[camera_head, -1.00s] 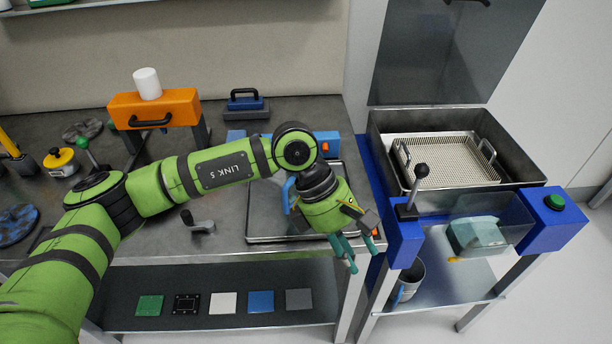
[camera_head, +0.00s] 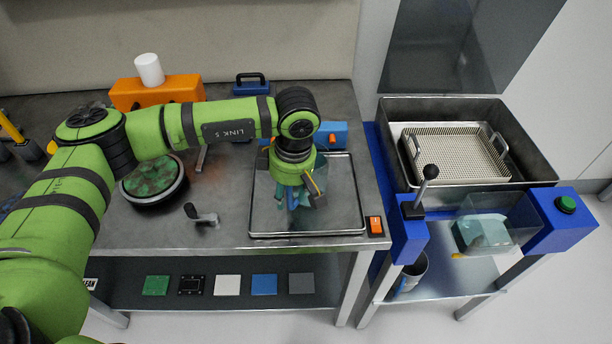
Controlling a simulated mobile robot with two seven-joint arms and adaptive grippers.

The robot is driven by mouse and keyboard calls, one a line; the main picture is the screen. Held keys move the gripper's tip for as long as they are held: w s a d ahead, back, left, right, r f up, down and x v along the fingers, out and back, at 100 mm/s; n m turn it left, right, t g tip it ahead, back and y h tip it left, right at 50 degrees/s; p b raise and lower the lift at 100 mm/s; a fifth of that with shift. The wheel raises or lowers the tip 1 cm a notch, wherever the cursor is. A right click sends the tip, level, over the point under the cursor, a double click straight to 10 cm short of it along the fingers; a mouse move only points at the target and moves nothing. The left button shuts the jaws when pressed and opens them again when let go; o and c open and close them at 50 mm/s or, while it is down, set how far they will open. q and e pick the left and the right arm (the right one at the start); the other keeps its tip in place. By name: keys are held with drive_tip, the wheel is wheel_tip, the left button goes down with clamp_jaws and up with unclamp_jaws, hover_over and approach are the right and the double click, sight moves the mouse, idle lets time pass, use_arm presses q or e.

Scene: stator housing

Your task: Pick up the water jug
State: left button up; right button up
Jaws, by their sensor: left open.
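A see-through bluish vessel, which I take for the water jug (camera_head: 341,178), stands on the metal tray (camera_head: 352,218) at the front right of the bench. My left gripper and wrist hide most of it, so its handle and outline are unclear. My left gripper (camera_head: 299,203) is open and points down over the tray, in front of or beside the jug. I cannot tell whether its fingers touch the jug. My right gripper is not in view.
An orange stand (camera_head: 157,92) with a white cylinder is at the back left. A grey crank (camera_head: 203,216) and a round green-topped dish (camera_head: 153,180) lie left of the tray. The washing station (camera_head: 470,150) with a basket and lever stands at the right.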

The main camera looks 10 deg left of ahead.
use_arm(q)
drive_tip(key=shift+w+f, duration=0.25)
drive_tip(key=shift+f, duration=1.1)
drive_tip(key=shift+s+a, duration=0.1)
clamp_jaws()
drive_tip(key=shift+w+r, duration=0.15)
drive_tip(key=shift+w, duration=0.05)
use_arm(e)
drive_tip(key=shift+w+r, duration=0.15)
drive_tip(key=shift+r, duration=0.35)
